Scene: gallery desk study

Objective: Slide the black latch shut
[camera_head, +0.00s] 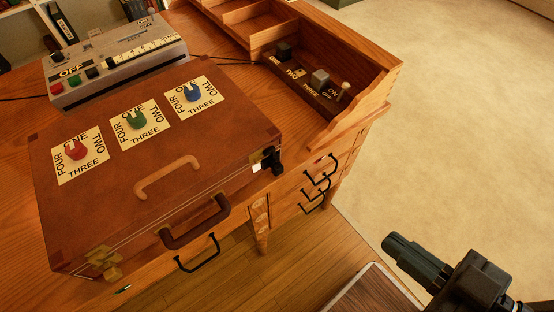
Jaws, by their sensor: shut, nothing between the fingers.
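The black latch (270,161) is at the right end of the front edge of a brown leather case (215,130). A small white patch shows beside it. It is too small to tell how far it is slid. My gripper (389,243) is at the lower right, over the floor in front of the desk. It points left, is shut and empty, and is well apart from the latch and the case.
The case lies on a wooden desk (20,150) and bears red (76,150), green (134,119) and blue (192,92) knobs. A brass latch (105,262), brown handle (196,225) and black drawer handles (199,257) project in front. Carpet (470,130) at right is clear.

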